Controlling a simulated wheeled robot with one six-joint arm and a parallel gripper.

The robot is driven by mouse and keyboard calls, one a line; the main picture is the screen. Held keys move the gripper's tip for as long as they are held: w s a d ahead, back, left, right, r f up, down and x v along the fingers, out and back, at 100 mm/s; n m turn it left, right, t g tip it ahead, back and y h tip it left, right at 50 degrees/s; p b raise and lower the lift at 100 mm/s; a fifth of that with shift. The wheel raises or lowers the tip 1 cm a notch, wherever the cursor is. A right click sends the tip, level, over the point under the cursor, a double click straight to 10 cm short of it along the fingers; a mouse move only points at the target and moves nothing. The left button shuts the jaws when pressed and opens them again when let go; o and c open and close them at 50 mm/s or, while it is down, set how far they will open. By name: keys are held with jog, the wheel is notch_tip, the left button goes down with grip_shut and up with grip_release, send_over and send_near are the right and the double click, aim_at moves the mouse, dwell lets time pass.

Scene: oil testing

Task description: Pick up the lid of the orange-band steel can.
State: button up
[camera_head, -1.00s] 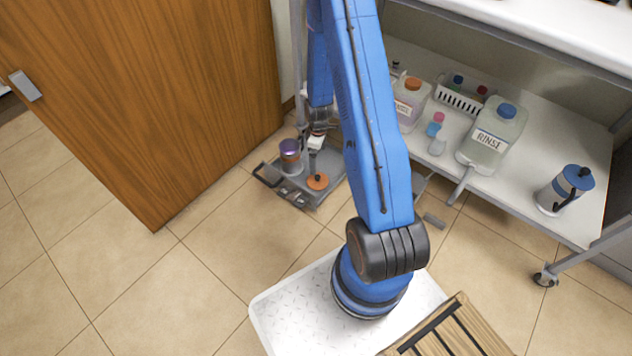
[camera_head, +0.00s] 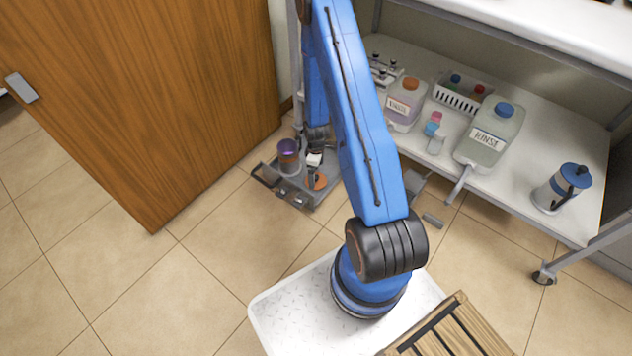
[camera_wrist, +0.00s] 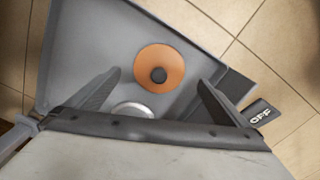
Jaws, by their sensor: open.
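An orange disc-shaped lid (camera_wrist: 160,68) with a dark round knob at its centre lies on a grey tray (camera_wrist: 108,40) in the wrist view. The lid is partly hidden by my gripper in the head view (camera_head: 320,182). My gripper (camera_wrist: 157,80) is open and empty, its two fingers pointing down towards the tray, with the lid beyond and between the fingertips. A shiny silver rim (camera_wrist: 133,108) shows between the fingers near the palm, mostly hidden. I cannot tell whether it belongs to the orange-band can.
A purple-topped can (camera_head: 289,158) stands on the tray's left part in the head view. A dark block with an OFF label (camera_wrist: 261,115) sits at the tray's edge. A wooden door (camera_head: 150,90) is left; a shelf with bottles (camera_head: 490,135) is right. Floor in front is clear.

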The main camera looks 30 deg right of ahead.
aim_at(316, 176)
jog(key=shift+w+f, duration=0.1)
jog(key=shift+f, duration=2.3)
jog(key=c, duration=1.1)
